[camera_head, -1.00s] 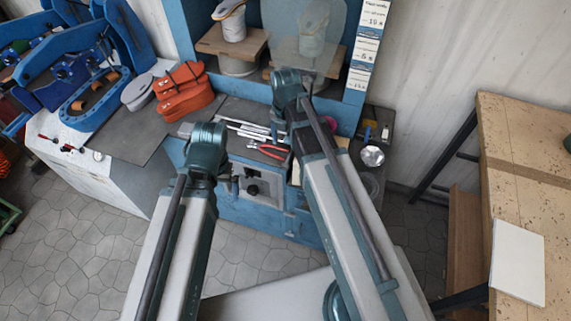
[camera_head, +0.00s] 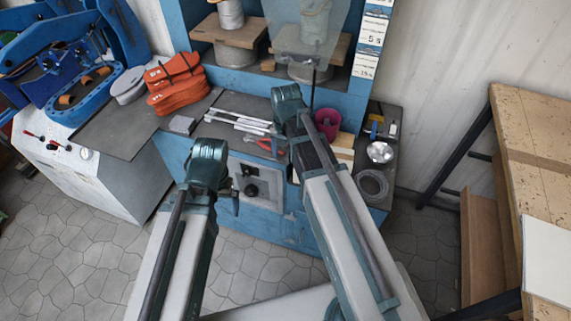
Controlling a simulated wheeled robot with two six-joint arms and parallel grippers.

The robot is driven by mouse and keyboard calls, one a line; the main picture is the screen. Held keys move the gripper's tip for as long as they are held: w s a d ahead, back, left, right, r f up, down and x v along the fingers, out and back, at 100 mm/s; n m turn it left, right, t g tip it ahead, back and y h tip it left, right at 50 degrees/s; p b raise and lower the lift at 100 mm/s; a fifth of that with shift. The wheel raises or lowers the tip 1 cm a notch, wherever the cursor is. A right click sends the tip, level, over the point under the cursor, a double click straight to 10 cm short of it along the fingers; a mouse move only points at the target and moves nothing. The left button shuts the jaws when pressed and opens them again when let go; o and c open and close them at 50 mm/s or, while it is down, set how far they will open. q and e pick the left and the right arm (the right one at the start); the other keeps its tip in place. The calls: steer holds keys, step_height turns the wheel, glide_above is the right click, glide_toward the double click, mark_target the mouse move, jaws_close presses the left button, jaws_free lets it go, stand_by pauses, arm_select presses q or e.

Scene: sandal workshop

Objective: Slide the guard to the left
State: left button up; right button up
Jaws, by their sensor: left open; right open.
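The guard (camera_head: 283,32) is a clear, see-through panel in the blue machine's opening at the top of the camera_head view. It stands in front of the right-hand platform, and its top is cut off by the picture edge. My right gripper (camera_head: 313,88) shows only as a thin dark part beyond the arm's bend, just below the guard's lower edge. I cannot tell whether it touches the guard. My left gripper (camera_head: 236,199) is mostly hidden behind its arm, low in front of the grey control panel and well away from the guard.
Orange-red sandals (camera_head: 174,84) and grey soles lie on the bench at left. White rods (camera_head: 240,122), red pliers (camera_head: 262,144) and a magenta cup (camera_head: 328,119) are on the machine's shelf. A metal bowl (camera_head: 380,152) stands at right. A wooden table (camera_head: 550,190) is far right.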

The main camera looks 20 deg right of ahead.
steer(key=shift+f+b, duration=0.35)
steer(key=shift+f, duration=0.4)
jaws_close()
stand_by(0.9)
